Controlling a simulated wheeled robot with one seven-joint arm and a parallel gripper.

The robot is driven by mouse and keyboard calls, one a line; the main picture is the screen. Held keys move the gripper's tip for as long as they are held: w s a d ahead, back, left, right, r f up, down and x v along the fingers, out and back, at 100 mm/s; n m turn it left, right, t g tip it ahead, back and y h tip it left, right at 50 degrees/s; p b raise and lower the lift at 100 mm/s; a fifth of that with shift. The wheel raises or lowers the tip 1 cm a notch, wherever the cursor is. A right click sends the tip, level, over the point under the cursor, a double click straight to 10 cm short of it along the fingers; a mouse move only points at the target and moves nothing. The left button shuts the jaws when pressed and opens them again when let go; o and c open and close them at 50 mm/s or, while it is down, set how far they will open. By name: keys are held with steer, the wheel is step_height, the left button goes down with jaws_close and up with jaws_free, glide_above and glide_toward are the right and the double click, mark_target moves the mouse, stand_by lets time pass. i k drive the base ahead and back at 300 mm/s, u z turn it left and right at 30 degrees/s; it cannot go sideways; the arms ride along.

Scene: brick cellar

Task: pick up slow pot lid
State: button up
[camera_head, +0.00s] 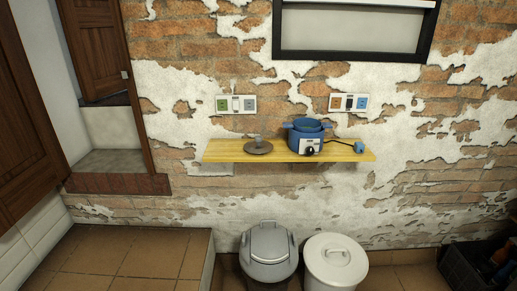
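A blue slow pot (309,136) with side handles and a dark knob on a pale front panel stands on the wooden wall shelf (226,150). Its top looks open. A flat round grey-brown lid with a raised knob (258,148) lies on the shelf just left of the pot, apart from it. A cord runs from the pot to a blue plug (359,147) at the shelf's right end. My gripper is not in view.
Below the shelf stand a grey lidded bin (268,252) and a white lidded bin (336,262). A tiled ledge (125,257) is at lower left and a dark crate (462,268) at lower right. Sockets (236,104) are above the shelf.

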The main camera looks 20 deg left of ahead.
mark_target(257, 146)
steer(key=k, duration=0.45)
steer(key=u, duration=0.2)
steer(key=i, duration=1.75)
steer(key=z, duration=0.1)
